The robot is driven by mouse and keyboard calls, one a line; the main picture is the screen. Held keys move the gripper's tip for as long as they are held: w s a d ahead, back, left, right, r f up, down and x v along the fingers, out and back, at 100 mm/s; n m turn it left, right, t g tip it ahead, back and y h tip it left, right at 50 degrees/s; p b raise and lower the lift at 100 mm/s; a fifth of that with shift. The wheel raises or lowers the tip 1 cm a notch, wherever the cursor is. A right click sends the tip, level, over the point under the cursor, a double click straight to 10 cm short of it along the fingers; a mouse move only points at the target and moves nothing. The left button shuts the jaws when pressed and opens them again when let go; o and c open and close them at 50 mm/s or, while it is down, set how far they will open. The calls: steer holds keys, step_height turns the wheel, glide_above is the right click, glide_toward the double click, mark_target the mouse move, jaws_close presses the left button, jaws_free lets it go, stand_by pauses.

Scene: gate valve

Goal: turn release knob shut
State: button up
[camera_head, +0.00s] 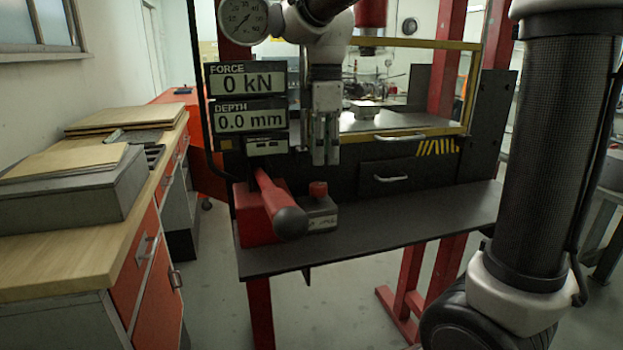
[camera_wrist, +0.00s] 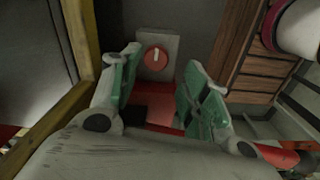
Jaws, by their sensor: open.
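The release knob (camera_head: 318,188) is a small red knob on a grey block (camera_head: 321,214) on the press's dark shelf. In the wrist view the knob (camera_wrist: 156,59) is a red disc with a pale pointer mark, standing roughly upright in the picture. My gripper (camera_head: 326,160) hangs pointing down above the knob, apart from it. In the wrist view my gripper (camera_wrist: 162,72) has its two green-padded fingers spread, with nothing between them. The knob shows in the gap beyond the fingertips, closer to the left finger.
A red pump lever (camera_head: 268,192) with a black ball end (camera_head: 290,222) sticks out left of the knob. Displays read 0 kN (camera_head: 247,82) and 0.0 mm (camera_head: 250,120). The shelf (camera_head: 410,222) is clear to the right. A wooden bench (camera_head: 100,240) stands at left.

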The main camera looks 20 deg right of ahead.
mark_target(319, 185)
steer(key=shift+w+a+f+n, duration=0.15)
steer(key=shift+w+a+n, duration=0.15)
steer(key=shift+a, duration=0.1)
steer(key=shift+a+f, duration=0.1)
steer(key=shift+f, duration=0.2)
step_height(319, 185, down, 7)
steer(key=c, duration=0.7)
